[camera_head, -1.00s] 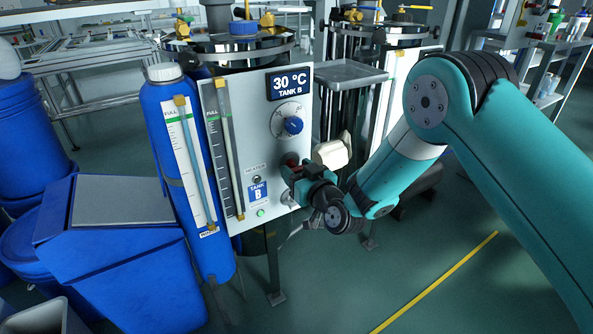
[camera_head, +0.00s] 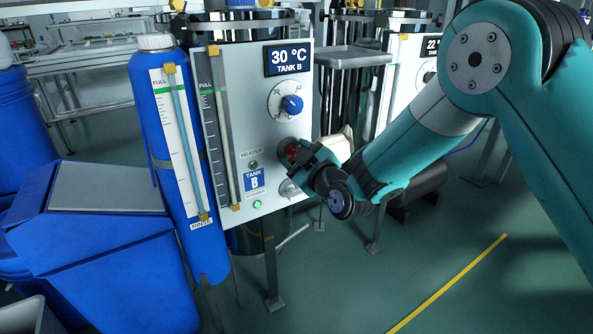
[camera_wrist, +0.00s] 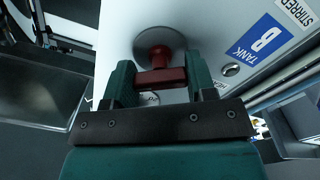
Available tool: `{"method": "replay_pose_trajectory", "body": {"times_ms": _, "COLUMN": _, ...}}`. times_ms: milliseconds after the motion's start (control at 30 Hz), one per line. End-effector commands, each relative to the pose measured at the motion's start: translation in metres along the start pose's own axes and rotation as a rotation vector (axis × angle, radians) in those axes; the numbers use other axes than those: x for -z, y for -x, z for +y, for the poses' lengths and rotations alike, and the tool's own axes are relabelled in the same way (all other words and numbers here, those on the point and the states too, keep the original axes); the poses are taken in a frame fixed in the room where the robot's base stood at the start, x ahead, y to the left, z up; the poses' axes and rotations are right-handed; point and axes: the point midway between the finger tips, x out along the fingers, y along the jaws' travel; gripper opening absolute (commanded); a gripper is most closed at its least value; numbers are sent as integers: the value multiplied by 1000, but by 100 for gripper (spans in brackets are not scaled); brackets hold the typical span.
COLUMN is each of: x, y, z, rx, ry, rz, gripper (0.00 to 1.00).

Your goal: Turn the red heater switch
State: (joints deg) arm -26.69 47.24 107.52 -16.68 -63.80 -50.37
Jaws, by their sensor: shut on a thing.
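The red heater switch (camera_wrist: 161,76) is a red knob with a bar-shaped grip on a round grey plate, set in the white panel (camera_head: 232,135). In the wrist view my gripper (camera_wrist: 155,80) has its two green fingers on either side of the red bar, shut on it. In the head view my gripper (camera_head: 298,155) reaches the panel from the right, beside the HEATER label (camera_head: 251,154). Only a little of the red switch (camera_head: 291,148) shows there; my fingers cover the rest.
A blue dial (camera_head: 292,105) and a 30 °C display (camera_head: 289,58) are above the switch. A blue RINSE bottle (camera_head: 160,120) stands left of the panel, with blue bins (camera_head: 110,270) farther left. A grey tray (camera_head: 350,57) is behind my wrist. Floor at the right is open.

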Motion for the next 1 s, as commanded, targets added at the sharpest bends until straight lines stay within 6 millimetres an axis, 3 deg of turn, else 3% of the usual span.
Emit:
{"method": "replay_pose_trajectory", "body": {"times_ms": 600, "x": 0, "y": 0, "z": -5, "rx": 2, "ry": 579, "rz": 8, "gripper": 27}}
{"method": "replay_pose_trajectory", "body": {"times_ms": 1000, "x": 2, "y": 0, "z": -5, "rx": 3, "ry": 862, "rz": 9, "gripper": 27}}
